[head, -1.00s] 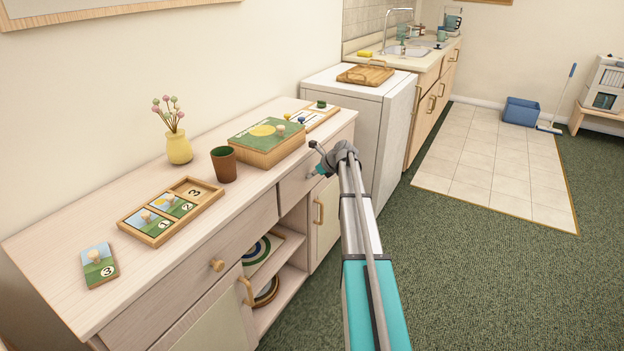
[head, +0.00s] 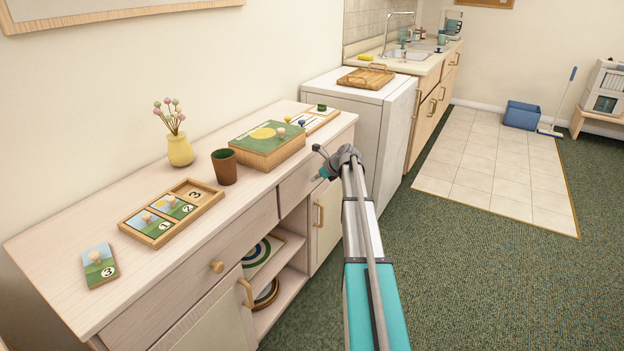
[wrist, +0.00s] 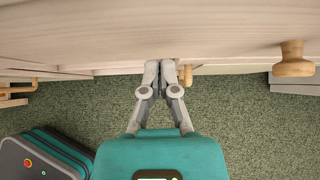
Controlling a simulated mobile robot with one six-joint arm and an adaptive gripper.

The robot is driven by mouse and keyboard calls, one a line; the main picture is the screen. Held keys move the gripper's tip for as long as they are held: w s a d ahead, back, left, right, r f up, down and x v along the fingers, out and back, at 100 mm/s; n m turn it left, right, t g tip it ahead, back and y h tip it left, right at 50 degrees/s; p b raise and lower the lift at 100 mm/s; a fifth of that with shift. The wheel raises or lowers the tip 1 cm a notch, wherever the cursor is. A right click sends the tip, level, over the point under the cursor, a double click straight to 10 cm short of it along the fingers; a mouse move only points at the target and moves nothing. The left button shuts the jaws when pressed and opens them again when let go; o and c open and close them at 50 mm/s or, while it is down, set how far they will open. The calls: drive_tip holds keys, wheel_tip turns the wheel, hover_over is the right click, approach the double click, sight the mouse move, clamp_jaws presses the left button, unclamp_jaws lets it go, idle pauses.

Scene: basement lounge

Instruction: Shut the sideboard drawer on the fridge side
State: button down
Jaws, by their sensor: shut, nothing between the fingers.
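The pale wood sideboard (head: 130,225) runs along the wall. Its fridge-side drawer (head: 296,192) is at the right end, under the top, partly covered by my gripper. Its front looks about level with the neighbouring drawer (head: 190,285); I cannot tell whether a small gap is left. In the wrist view a round wooden knob (wrist: 293,62) stands out at the right. My gripper (head: 317,176) is at the drawer front. In the wrist view its fingers (wrist: 161,65) are together, empty, with their tips at the sideboard's front edge, left of the knob. Contact is not clear.
The white fridge (head: 375,125) stands just beyond the sideboard. A green game box (head: 262,150), a brown cup (head: 224,167), a yellow vase (head: 180,150) and a wooden tray (head: 155,240) stand on top. Door handles (head: 319,214) stick out below. The green carpet in front is clear.

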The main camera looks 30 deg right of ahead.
drive_tip(key=s+f+p+v, duration=0.1)
drive_tip(key=p+v, duration=0.6)
drive_tip(key=v, duration=0.4)
drive_tip(key=shift+s+d, duration=0.35)
drive_tip(key=shift+s, duration=0.05)
drive_tip(key=shift+r, duration=0.15)
drive_tip(key=s+a+f+n+g, duration=0.1)
drive_tip(key=s+a+n, duration=0.2)
drive_tip(key=a+n, duration=0.35)
drive_tip(key=s+a+f+n+g, duration=0.1)
drive_tip(key=s+a+n+g, duration=0.15)
drive_tip(key=a, duration=0.75)
drive_tip(key=s+a+f+n+g, duration=0.1)
drive_tip(key=s+a+f+n, duration=0.15)
drive_tip(key=a+n, duration=0.45)
drive_tip(key=s+a+n+g+h, duration=0.3)
drive_tip(key=s+a+n+h, duration=0.1)
drive_tip(key=s+a+n, duration=1.2)
wheel_tip(320, 180, up, 16)
drive_tip(key=s+a+m+p, duration=0.1)
drive_tip(key=a+m+p, duration=0.1)
drive_tip(key=p, duration=1.5)
drive_tip(key=shift+s+r, duration=0.2)
drive_tip(key=shift+s, duration=0.1)
